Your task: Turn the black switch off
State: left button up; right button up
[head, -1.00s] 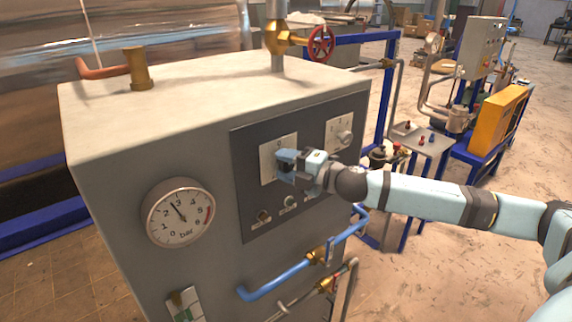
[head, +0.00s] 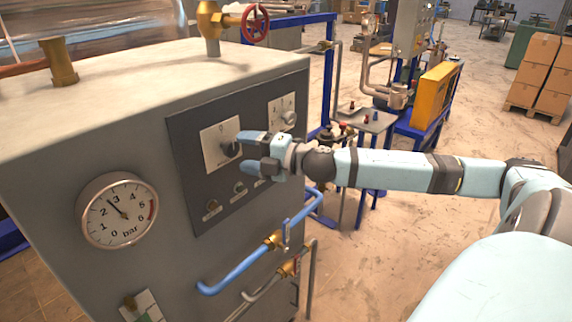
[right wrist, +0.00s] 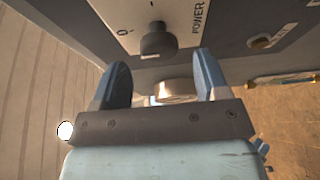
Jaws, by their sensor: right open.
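The black switch (head: 231,149) is a round knob on a white plate (head: 213,152) in the dark panel of the grey cabinet. In the right wrist view the black switch (right wrist: 158,40) sits on the plate, which bears the word POWER and a 0 mark. My right gripper (head: 243,152) is open and empty. Its two fingers (right wrist: 158,85) point at the panel, with the knob ahead of and between them in the wrist view. The fingers do not grip the knob. My left gripper is not in view.
A second plate with a grey knob (head: 289,118) is to the right on the panel. Small buttons (head: 212,205) are below. A pressure gauge (head: 117,211) is at left, and a blue pipe (head: 240,270) juts out below the panel. A red valve wheel (head: 255,23) stands above.

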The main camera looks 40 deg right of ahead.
jog(key=shift+s+d+f+b, duration=0.1)
jog(key=shift+s+d+b, duration=0.05)
jog(key=shift+s, duration=0.25)
jog(key=shift+s+d+f+b, duration=0.1)
jog(key=shift+s+b, duration=0.05)
jog(key=shift+s, duration=0.2)
jog(key=v, duration=0.7)
jog(key=shift+s+d+r, duration=0.2)
jog(key=shift+s+r, duration=0.05)
jog(key=shift+s, duration=0.1)
